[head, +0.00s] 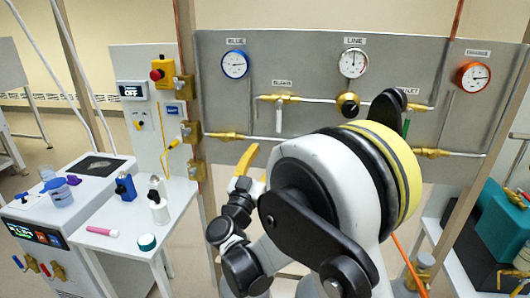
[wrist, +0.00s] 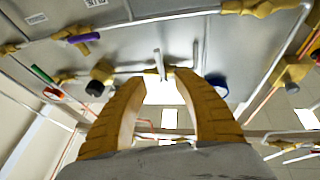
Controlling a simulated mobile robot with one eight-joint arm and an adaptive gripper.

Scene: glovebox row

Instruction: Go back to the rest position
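My gripper (wrist: 160,76) shows in the wrist view as two yellow ribbed fingers, spread apart with a clear gap between their tips. Nothing is held in the gap. A white valve handle (wrist: 158,64) shows near the tips; I cannot tell how far off it is, and no contact is visible. In the head view a yellow finger (head: 246,160) sticks up in front of the grey gauge panel (head: 225,108), left of my arm.
The panel carries a blue gauge (head: 235,65), a line gauge (head: 353,63), an orange gauge (head: 473,77) and brass fittings. A white side table (head: 125,215) with bottles stands at left. A teal box (head: 503,222) is at right. Wooden posts flank the panel.

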